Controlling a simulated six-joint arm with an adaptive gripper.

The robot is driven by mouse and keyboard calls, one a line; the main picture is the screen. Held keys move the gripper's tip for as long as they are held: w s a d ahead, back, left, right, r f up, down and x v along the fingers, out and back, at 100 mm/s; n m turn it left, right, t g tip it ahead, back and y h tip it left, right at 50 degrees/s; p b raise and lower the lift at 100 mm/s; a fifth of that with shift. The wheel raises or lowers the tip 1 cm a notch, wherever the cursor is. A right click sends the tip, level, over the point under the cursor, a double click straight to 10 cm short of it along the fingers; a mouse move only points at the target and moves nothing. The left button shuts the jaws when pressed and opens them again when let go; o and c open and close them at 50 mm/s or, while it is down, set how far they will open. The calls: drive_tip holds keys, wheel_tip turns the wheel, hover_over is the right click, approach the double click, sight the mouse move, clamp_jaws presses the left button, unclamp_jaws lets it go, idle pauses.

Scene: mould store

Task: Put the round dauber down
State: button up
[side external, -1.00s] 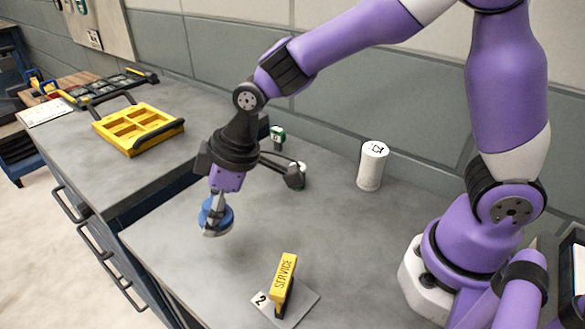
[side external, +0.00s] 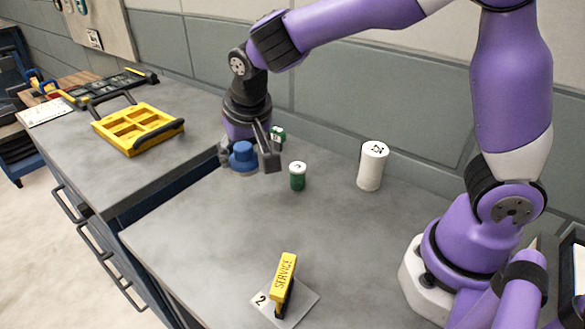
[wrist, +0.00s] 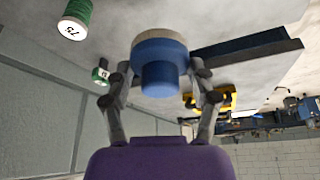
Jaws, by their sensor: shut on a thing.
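The round dauber (side external: 243,157) is blue, with a short round knob and a wider disc. My gripper (side external: 246,162) is shut on it, near the far left part of the grey worktop. In the wrist view the dauber (wrist: 160,72) sits between the two fingers of my gripper (wrist: 163,84), with its pale face turned away from the palm. I cannot tell whether the dauber touches the surface.
A white cylinder (side external: 371,168) stands near the wall. A yellow tray (side external: 166,143) lies left. The middle worktop (side external: 215,235) is clear.

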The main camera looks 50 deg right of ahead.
hover_over(264, 177)
wheel_tip(264, 177, down, 6)
drive_tip(key=shift+f, duration=0.1)
drive_tip(key=shift+d+f, duration=0.1)
drive_tip(key=shift+f, duration=1.85)
drive_tip(key=shift+f, duration=0.15)
drive_tip(key=o, duration=1.2)
drive_tip(key=shift+c, duration=0.2)
drive_tip(key=v, duration=1.2)
drive_tip(key=s+r+n+y, duration=0.1)
drive_tip(key=s+r+n, duration=0.1)
drive_tip(key=s, duration=0.6)
drive_tip(key=s+a+r+n+t, duration=0.1)
drive_tip(key=s+r+n, duration=0.1)
drive_tip(key=s, duration=0.6)
drive_tip(key=shift+s+r+n+y, duration=0.2)
drive_tip(key=shift+r+n+y, duration=0.2)
drive_tip(key=shift+r, duration=0.3)
